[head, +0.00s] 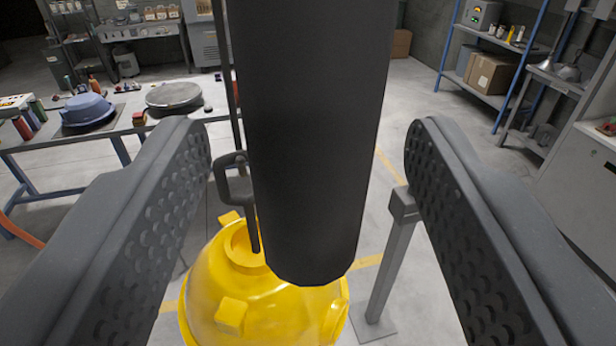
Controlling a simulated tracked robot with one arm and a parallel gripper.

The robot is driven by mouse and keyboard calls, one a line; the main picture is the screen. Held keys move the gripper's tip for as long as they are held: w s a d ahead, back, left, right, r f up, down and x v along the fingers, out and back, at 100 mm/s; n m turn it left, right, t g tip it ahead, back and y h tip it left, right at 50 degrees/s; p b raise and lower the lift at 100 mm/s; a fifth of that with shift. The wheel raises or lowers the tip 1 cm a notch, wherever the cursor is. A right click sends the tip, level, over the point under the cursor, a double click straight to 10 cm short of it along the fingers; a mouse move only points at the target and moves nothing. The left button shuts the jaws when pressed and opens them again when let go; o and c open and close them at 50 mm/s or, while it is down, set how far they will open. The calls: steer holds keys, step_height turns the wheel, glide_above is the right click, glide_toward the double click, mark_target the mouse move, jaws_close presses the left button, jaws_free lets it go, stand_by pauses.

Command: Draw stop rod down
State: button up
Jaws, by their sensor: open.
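A thick black cylinder, which looks like the stop rod (312,140), hangs from above the top edge of the head view. Its rounded lower end shows above a yellow hood. My gripper (308,143) is open, with one dark padded jaw on each side of the cylinder. The rod's upper part is out of view. The yellow hood (265,312) is below and partly hidden by the cylinder.
A thin dark rod with a loop fitting (236,186) runs down to the hood's top. A grey post (388,265) stands right of the hood. Blue-framed shelves (490,60) stand at right.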

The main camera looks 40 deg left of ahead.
steer(key=b+v, duration=0.1)
steer(key=v, duration=1)
steer(key=shift+s+d+b, duration=0.2)
steer(key=shift+d+b, duration=0.05)
steer(key=shift+b, duration=0.15)
steer(key=shift+a+f, duration=0.1)
steer(key=s+a+f+m+h, duration=0.2)
steer(key=s+a+m+h, duration=0.15)
steer(key=a, duration=0.35)
steer(key=s+f+m+t+h, duration=0.1)
steer(key=s+f+m+h, duration=0.3)
steer(key=s+h, duration=0.4)
steer(key=shift+s+a, duration=0.15)
steer(key=shift+s, duration=0.65)
